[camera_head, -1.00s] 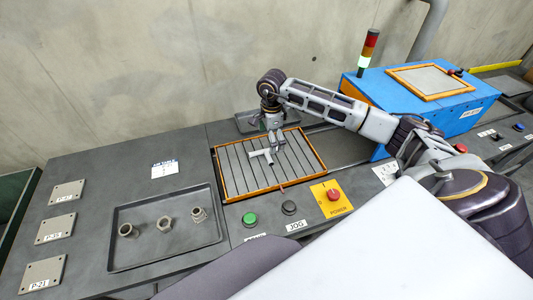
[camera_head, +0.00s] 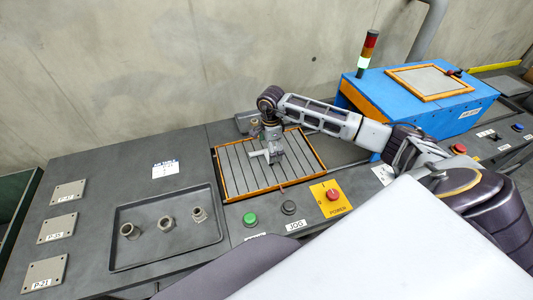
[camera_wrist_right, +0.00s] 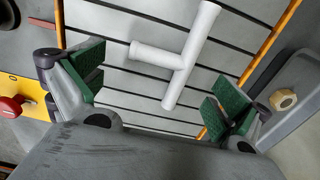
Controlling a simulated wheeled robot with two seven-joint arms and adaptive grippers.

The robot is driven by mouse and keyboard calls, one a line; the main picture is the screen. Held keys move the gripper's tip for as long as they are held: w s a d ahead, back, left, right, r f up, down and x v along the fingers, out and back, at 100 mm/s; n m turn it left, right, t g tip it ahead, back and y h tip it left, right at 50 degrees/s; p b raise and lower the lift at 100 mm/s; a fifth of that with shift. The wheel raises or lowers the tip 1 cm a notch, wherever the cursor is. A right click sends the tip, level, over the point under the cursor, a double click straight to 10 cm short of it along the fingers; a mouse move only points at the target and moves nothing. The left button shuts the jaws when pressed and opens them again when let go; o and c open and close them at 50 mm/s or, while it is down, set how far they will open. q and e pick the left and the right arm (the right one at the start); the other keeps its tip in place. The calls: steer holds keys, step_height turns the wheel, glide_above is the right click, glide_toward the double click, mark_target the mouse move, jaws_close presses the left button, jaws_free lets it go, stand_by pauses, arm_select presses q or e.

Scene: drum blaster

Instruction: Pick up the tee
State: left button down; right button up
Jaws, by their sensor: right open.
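The tee (camera_wrist_right: 183,61) is a light grey pipe piece lying on the slatted, orange-framed grate. In the right wrist view it lies at the upper middle, ahead of and between the open fingers. In the head view the tee (camera_head: 259,154) shows just left of my right gripper (camera_head: 273,154), which partly covers it. My right gripper (camera_wrist_right: 157,92) has its green-padded fingers wide apart, with nothing held between them. My left gripper does not show.
The orange-framed grate (camera_head: 235,174) lies in the bench. A dark tray (camera_head: 140,240) with several fittings is to its left. Green and black buttons and a red POWER knob (camera_head: 333,195) sit in front. A blue machine (camera_head: 425,105) stands right. A small tray with a brass nut (camera_wrist_right: 284,99) lies beyond the grate.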

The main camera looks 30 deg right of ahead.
mark_target(265, 152)
step_height(265, 152, down, 3)
steer(key=shift+w+r, duration=0.1)
steer(key=shift+f, duration=0.25)
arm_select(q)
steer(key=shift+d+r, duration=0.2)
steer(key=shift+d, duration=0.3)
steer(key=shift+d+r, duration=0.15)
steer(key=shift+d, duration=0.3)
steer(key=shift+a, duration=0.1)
